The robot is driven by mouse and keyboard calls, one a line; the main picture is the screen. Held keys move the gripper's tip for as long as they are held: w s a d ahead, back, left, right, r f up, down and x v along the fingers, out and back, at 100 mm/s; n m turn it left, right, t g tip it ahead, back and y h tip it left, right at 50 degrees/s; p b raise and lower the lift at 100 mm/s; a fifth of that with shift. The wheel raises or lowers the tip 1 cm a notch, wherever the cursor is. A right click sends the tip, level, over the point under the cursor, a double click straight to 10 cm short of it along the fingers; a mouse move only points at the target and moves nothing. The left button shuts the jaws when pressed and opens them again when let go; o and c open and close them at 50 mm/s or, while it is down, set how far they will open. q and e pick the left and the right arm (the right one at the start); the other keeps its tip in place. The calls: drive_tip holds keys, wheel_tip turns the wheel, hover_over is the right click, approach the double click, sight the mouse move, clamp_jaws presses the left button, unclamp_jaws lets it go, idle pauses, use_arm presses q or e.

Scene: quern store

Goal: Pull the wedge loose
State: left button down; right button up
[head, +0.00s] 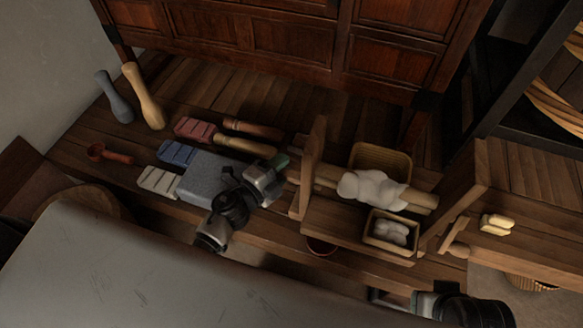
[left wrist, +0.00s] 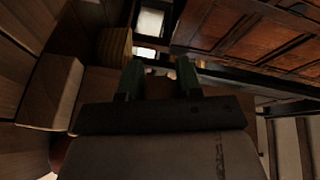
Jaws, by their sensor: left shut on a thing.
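My left gripper (head: 279,165) is at the left upright board (head: 312,165) of a wooden frame on the bench. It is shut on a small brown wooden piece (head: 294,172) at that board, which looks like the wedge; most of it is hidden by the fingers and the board. In the left wrist view the two green fingers (left wrist: 159,78) stand apart, and what lies between them is too dark to tell. Another wooden peg or wedge (head: 455,236) sits at the right upright board (head: 466,190). My right gripper (head: 426,301) is at the bottom right, its fingers unclear.
A roller with white fleece-like stuff (head: 371,189) spans the boards, by a basket (head: 381,157) and a small box (head: 390,246). A grey block (head: 212,176), coloured blocks, wooden handles (head: 252,129) and a red scoop (head: 108,154) lie left. A dark cabinet (head: 290,40) stands behind.

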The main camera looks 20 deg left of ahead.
use_arm(q)
drive_tip(key=shift+a, duration=0.2)
drive_tip(key=c, duration=1.1)
unclamp_jaws()
drive_tip(key=shift+o, duration=0.3)
drive_tip(key=shift+a, duration=0.1)
drive_tip(key=shift+s, duration=0.1)
drive_tip(key=v, duration=1)
drive_tip(key=shift+s, duration=0.25)
use_arm(e)
drive_tip(key=shift+w+f, duration=0.2)
drive_tip(key=shift+f, duration=0.1)
use_arm(q)
drive_tip(key=shift+a, duration=0.15)
use_arm(e)
drive_tip(key=shift+r, duration=0.1)
